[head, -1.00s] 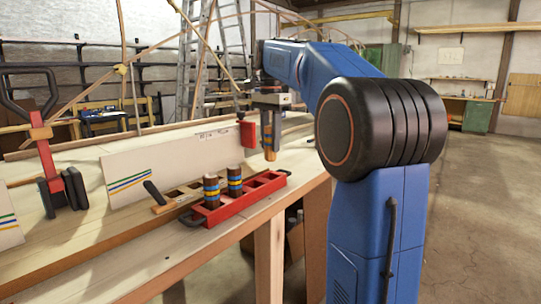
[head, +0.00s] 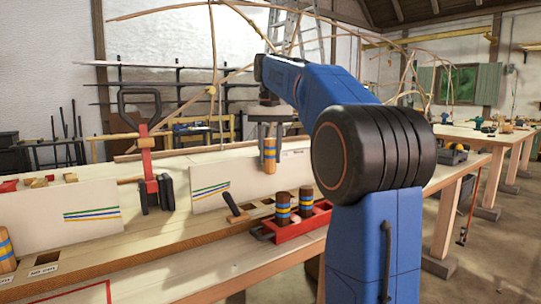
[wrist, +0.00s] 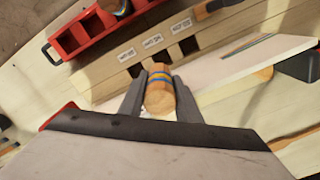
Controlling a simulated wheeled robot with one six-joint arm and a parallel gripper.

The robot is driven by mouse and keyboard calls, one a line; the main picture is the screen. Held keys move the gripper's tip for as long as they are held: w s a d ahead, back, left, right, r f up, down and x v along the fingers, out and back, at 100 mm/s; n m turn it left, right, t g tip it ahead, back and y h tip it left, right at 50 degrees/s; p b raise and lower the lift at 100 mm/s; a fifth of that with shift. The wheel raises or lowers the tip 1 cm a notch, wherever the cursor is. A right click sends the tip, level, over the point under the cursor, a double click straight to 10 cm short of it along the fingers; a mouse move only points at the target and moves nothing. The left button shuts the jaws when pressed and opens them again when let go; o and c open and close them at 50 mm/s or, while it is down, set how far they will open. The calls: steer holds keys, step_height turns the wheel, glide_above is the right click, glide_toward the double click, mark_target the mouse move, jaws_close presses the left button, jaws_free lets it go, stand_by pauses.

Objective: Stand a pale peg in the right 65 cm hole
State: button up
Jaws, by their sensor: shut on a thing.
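My gripper (head: 269,142) is shut on a pale peg (head: 269,158) with blue and yellow bands. It holds the peg upright above the bench, in front of the white board. The wrist view shows the peg (wrist: 160,92) end-on between both fingers (wrist: 159,98). Beyond it are dark square holes (wrist: 190,46) with small labels that I cannot read surely. In the head view another pale banded peg (head: 6,252) stands at the left edge, beside a dark square hole (head: 47,258) with a label. The head view leaves unclear which hole is the right 65 cm one.
A red tray (head: 300,229) holds two dark banded pegs (head: 283,208). A dark-handled tool (head: 233,206) lies by the holes. A red clamp (head: 151,165) rises between two white boards (head: 60,228) with coloured stripes. The bench front on the left is largely clear.

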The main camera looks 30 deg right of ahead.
steer(key=shift+w+a, duration=0.1)
steer(key=shift+a, duration=0.15)
steer(key=shift+a+f, duration=0.1)
steer(key=shift+f, duration=4.15)
steer(key=shift+f, duration=1.4)
steer(key=o, duration=1.2)
steer(key=shift+c, duration=0.2)
steer(key=shift+r, duration=0.15)
steer(key=shift+w+r, duration=0.1)
steer(key=shift+r, duration=4.3)
